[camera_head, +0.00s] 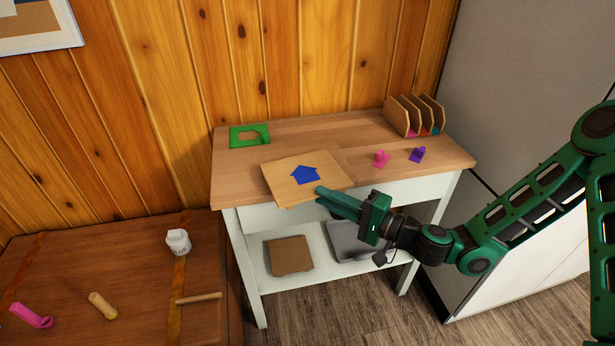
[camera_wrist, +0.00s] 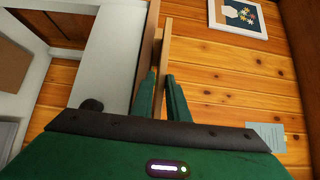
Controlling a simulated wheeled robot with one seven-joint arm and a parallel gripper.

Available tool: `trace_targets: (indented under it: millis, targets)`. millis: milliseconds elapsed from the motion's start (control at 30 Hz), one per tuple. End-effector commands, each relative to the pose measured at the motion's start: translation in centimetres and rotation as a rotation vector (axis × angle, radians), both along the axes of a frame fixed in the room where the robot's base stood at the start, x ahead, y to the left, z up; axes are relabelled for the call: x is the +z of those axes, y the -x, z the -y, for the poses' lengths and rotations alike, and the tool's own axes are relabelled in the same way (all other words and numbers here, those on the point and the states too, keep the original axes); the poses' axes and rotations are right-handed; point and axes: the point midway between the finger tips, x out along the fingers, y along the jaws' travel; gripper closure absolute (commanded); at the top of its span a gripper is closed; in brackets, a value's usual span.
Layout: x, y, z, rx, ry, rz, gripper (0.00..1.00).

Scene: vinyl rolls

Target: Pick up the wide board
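The wide board (camera_head: 286,184) is a flat light-wood panel with a blue house shape (camera_head: 305,174) on it. It is at the front of the wooden tabletop, and its front edge reaches past the table's front edge. My green gripper (camera_head: 322,192) is at the board's front right edge. In the wrist view, the board shows edge-on as a thin strip (camera_wrist: 164,52) running down between the two fingers (camera_wrist: 161,88). The fingers are close together and appear shut on it. The fingertips' contact is partly hidden in the head view.
The table (camera_head: 232,172) also bears a green frame (camera_head: 236,142), pink (camera_head: 381,158) and purple (camera_head: 417,155) pieces, and a wooden rack (camera_head: 398,115). A brown panel (camera_head: 289,256) and a grey tray (camera_head: 345,241) are on the lower shelf. A brown chest (camera_head: 120,270) stands left.

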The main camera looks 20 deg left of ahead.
Motion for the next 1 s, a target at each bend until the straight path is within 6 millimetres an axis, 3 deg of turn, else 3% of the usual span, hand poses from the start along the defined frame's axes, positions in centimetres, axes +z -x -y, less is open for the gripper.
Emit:
trace_targets:
  millis: [433, 733, 800, 1000]
  targets:
    - [0.2, -1.4, -4.7, 0.001, 0.000, 0.002, 0.86]
    - [0.2, -1.6, -5.1, 0.000, 0.000, 0.001, 0.86]
    - [0.2, -1.6, -5.1, 0.000, 0.000, 0.001, 1.00]
    - [0.2, -1.6, -5.1, 0.000, 0.000, 0.001, 1.00]
